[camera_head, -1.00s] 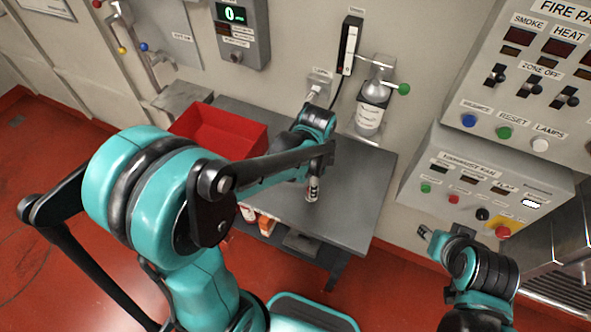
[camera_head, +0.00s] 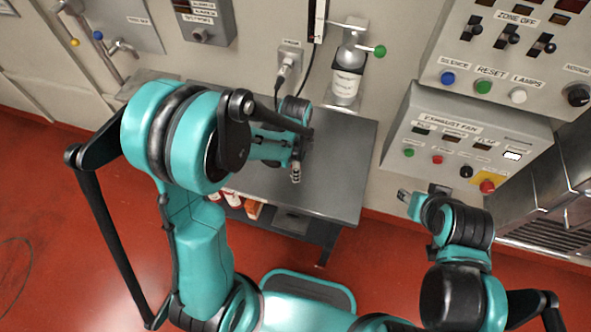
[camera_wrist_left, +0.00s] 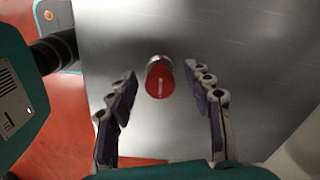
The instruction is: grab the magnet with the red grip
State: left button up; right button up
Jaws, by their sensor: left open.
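The magnet with the red grip (camera_wrist_left: 159,79) stands on the grey metal bench (camera_wrist_left: 245,50) in the left wrist view. Its round red top faces the camera, with a small pale mark. My left gripper (camera_wrist_left: 157,74) is open, with one finger on each side of the magnet and visible gaps between. In the head view my left gripper (camera_head: 296,165) points down over the bench (camera_head: 340,165), and I cannot make out the magnet there. My right gripper (camera_head: 404,196) is near the exhaust fan panel, away from the bench; its jaw state is unclear.
A white-labelled bottle (camera_head: 346,78) with a green-knobbed lever stands at the bench's back. A plugged cable (camera_head: 287,68) hangs beside it. The exhaust fan panel (camera_head: 460,140) juts out at right. Boxes and bottles (camera_head: 254,209) sit under the bench. The bench's right side is clear.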

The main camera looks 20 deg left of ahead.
pick_arm(q)
grip_shut()
jog(key=shift+r, duration=0.1)
